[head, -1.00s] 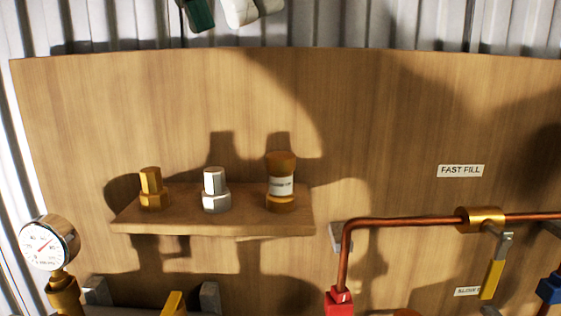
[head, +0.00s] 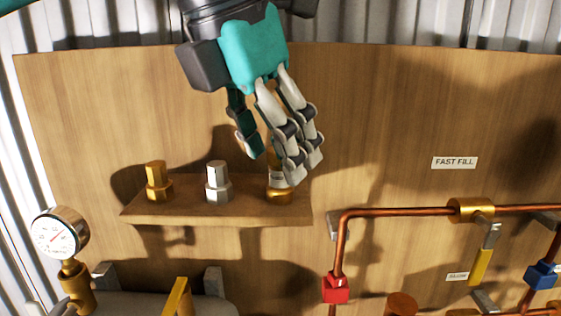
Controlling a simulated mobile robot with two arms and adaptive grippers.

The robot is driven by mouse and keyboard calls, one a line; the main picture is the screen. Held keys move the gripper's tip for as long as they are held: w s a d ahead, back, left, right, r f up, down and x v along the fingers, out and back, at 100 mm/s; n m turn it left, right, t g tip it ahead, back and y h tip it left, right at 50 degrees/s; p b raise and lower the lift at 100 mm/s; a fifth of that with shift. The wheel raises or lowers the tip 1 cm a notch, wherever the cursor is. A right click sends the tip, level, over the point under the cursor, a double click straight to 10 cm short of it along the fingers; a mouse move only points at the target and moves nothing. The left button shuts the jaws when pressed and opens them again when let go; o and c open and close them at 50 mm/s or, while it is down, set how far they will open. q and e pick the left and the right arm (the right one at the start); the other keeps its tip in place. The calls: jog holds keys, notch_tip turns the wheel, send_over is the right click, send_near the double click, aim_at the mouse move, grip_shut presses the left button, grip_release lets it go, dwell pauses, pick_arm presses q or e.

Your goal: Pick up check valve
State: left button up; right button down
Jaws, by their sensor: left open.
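A wooden shelf (head: 165,214) on the board holds three fittings. The right one is a brass fitting (head: 279,196) with a white label band, likely the check valve; its upper part is mostly hidden behind my fingers. My left gripper (head: 272,164) hangs from above in front of this fitting. Its fingers point down and are spread, with one finger to the left and two to the right. I cannot tell whether they touch the fitting. My right gripper is not in view.
A brass hex fitting (head: 157,182) and a silver hex fitting (head: 218,183) stand to the left on the same shelf. A pressure gauge (head: 58,234) is at the lower left. A copper pipe (head: 392,212) with a yellow-handled valve (head: 481,262) runs at the right.

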aim_at(279, 192)
pick_arm(q)
jog(key=shift+w+x, duration=0.2)
jog(key=shift+x, duration=1.2)
jog(key=shift+s+r, duration=0.1)
jog(key=shift+s, duration=0.05)
jog(key=c, duration=0.3)
grip_shut()
